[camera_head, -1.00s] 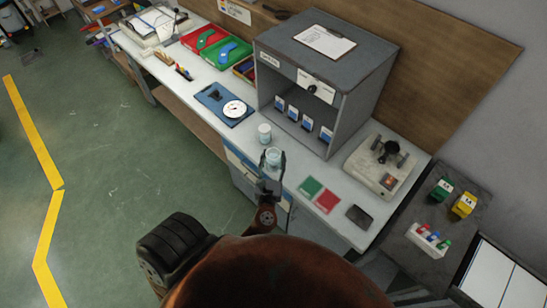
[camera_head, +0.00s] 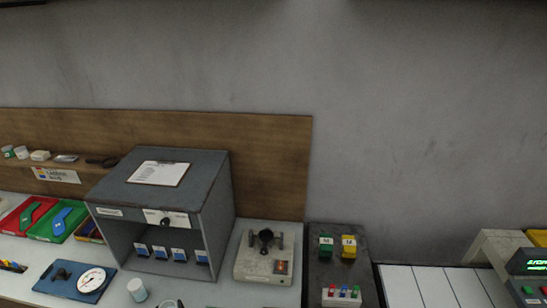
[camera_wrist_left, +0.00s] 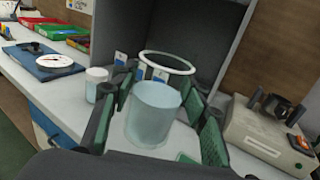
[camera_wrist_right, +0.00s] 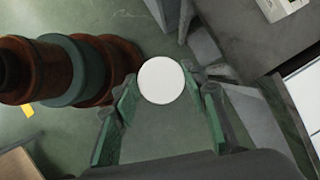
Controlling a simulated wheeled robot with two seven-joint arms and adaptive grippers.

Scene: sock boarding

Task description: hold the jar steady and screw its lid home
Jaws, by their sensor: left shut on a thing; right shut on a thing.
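The translucent pale-blue jar (camera_wrist_left: 155,117) stands upright between the fingers of my left gripper (camera_wrist_left: 158,96), which is shut on it. Its open, pale ring-shaped rim (camera_wrist_left: 167,62) shows above, with no lid on it. Only the jar's top edge (camera_head: 170,303) shows at the bottom of the head view. A round white lid (camera_wrist_right: 161,80) is between the fingertips of my right gripper (camera_wrist_right: 161,86), which is shut on it. The lid is over the green floor, apart from the jar. My right gripper is out of the head view.
A small white-capped container (camera_head: 137,290) stands beside the jar. A grey cabinet (camera_head: 165,205) is behind them. A device with a black top part (camera_head: 264,262) stands to the right. A blue board with a dial (camera_head: 76,281) and red and green trays (camera_head: 40,217) are left.

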